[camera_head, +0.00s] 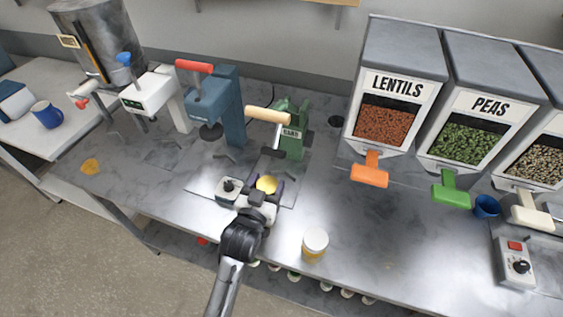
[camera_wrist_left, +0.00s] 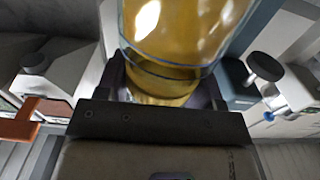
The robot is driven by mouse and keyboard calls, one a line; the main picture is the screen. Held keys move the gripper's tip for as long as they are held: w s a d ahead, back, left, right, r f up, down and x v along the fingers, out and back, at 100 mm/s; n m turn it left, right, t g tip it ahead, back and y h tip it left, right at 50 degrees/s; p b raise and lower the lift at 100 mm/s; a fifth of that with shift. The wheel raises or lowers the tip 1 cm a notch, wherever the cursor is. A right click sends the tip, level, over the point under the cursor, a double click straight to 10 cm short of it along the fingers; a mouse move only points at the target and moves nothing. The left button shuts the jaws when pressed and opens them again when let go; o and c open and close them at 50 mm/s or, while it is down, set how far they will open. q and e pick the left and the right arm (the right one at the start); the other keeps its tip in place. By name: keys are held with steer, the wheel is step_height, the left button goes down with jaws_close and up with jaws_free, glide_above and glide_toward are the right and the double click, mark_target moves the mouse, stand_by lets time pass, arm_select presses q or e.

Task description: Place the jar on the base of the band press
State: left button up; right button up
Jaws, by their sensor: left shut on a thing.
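The green band press (camera_head: 293,134), labelled BAND, stands on the table with its light wooden handle (camera_head: 267,116) sticking out to the left. My left gripper (camera_head: 267,188) is shut on the jar (camera_head: 266,183), whose yellow top shows between the dark fingers. The gripper and jar are in front of the press, to its lower left in the head view, apart from it. In the left wrist view the jar (camera_wrist_left: 185,35) is clear with amber contents and rises from between the fingers (camera_wrist_left: 165,88). The jar's lower part is hidden in the head view. My right gripper is not in view.
A second jar (camera_head: 314,244) with a white lid stands near the front edge. A blue press (camera_head: 215,105) with a red handle is left of the band press. LENTILS (camera_head: 385,125) and PEAS (camera_head: 462,142) dispensers stand right. The table between is clear.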

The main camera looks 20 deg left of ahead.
arm_select(q)
steer(key=w+b, duration=0.1)
steer(key=w, duration=0.8)
steer(key=shift+w+a+f, duration=0.15)
steer(key=shift+w+f, duration=0.15)
steer(key=shift+w, duration=0.05)
steer(key=shift+w, duration=0.1)
steer(key=shift+f, duration=0.55)
